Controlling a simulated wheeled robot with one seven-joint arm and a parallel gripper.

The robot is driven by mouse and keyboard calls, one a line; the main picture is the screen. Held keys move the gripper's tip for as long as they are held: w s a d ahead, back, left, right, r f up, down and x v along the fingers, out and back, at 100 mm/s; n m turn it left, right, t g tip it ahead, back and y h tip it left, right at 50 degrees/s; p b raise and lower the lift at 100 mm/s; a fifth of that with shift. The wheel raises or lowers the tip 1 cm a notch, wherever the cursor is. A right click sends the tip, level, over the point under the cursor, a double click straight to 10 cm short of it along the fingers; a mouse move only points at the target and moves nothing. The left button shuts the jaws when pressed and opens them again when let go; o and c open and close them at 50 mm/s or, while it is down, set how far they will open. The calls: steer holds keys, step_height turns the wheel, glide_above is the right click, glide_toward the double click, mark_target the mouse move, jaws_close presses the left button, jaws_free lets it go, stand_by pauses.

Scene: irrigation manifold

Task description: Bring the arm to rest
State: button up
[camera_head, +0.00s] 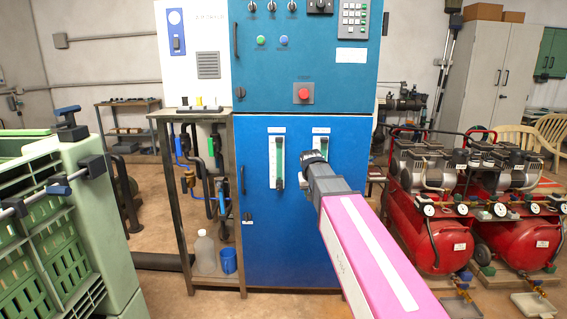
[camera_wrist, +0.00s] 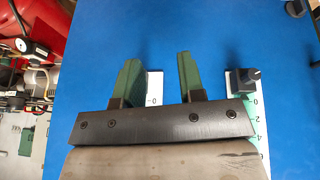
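My arm reaches up and away in the head view, its pink link ending in a dark wrist. My gripper (camera_head: 316,160) is in front of the right of two flow gauges (camera_head: 320,143) on the blue cabinet (camera_head: 262,222). In the wrist view my gripper (camera_wrist: 157,60) has its two green fingers apart, with only blue panel and part of a white scale showing between and behind them. A black knob (camera_wrist: 246,79) on another scale is beside the right finger, apart from it. Contact with the cabinet cannot be judged.
A metal stand (camera_head: 238,200) with pipes, a clear bottle (camera_head: 205,252) and a blue cup (camera_head: 228,261) is left of the cabinet. A green crate (camera_head: 45,235) fills the left foreground. Red compressors (camera_head: 437,240) stand at right. Some floor shows between crate and stand.

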steer(key=s+d+f+g, duration=0.2)
steer(key=s+d+f, duration=0.2)
steer(key=s+f, duration=0.7)
steer(key=s+d+f+g+y, duration=0.1)
steer(key=s+d+f+g, duration=0.1)
steer(key=s+f, duration=0.9)
step_height(320, 180, down, 2)
steer(key=shift+s+d+f+m+g, duration=0.1)
steer(key=shift+s+d+m+g, duration=0.25)
steer(key=shift+d, duration=0.55)
